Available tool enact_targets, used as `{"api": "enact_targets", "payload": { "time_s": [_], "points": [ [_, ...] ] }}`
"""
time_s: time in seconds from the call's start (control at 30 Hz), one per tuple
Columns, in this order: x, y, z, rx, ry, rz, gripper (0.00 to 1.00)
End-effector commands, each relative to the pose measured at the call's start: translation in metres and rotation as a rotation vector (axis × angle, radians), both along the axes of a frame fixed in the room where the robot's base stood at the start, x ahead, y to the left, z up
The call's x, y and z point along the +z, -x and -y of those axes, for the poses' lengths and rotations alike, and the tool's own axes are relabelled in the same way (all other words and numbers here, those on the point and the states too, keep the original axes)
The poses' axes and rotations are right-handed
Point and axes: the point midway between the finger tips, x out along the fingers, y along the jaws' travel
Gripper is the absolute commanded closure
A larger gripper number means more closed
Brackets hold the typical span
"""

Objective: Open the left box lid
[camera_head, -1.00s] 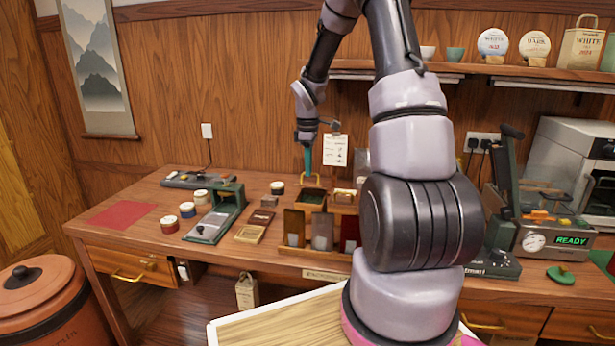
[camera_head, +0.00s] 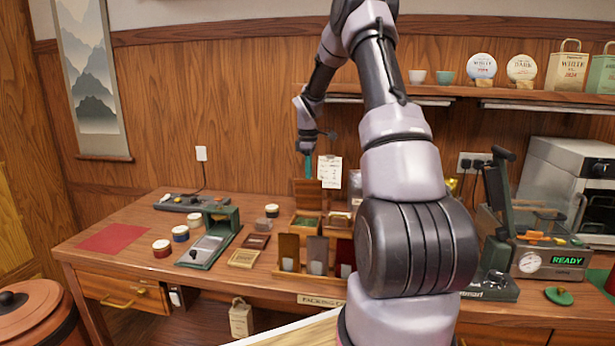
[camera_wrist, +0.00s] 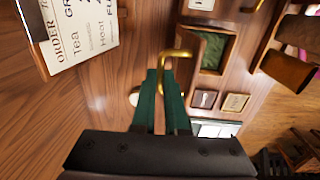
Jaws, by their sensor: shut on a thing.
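The left box (camera_head: 296,224) is a small wooden box on the table, with green showing inside. Its wooden lid (camera_head: 307,191) stands raised, about upright, at the back of the box. My gripper (camera_head: 308,166) is at the top of the lid. In the wrist view, my green fingers (camera_wrist: 166,82) are shut on the brass handle (camera_wrist: 178,55). The open box (camera_wrist: 233,50) with its green inside lies just right of the handle there. A second wooden box (camera_head: 340,231) stands to the right, partly hidden by my arm.
A rack of upright panels (camera_head: 288,252) stands in front of the boxes. Several round tins (camera_head: 162,248) and a green press-like device (camera_head: 209,250) are to the left. A white order card (camera_head: 330,172) is behind, close to my gripper. My arm hides the table's right middle.

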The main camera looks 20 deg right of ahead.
Motion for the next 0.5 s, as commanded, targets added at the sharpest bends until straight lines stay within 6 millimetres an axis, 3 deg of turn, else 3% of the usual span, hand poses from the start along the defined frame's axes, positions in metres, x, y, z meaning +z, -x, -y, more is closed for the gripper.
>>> {"api": "enact_targets", "payload": {
  "time_s": [0.5],
  "points": [
    [-0.003,-0.0039,0.0062,-0.003,0.001,-0.005,1.0]
  ]
}}
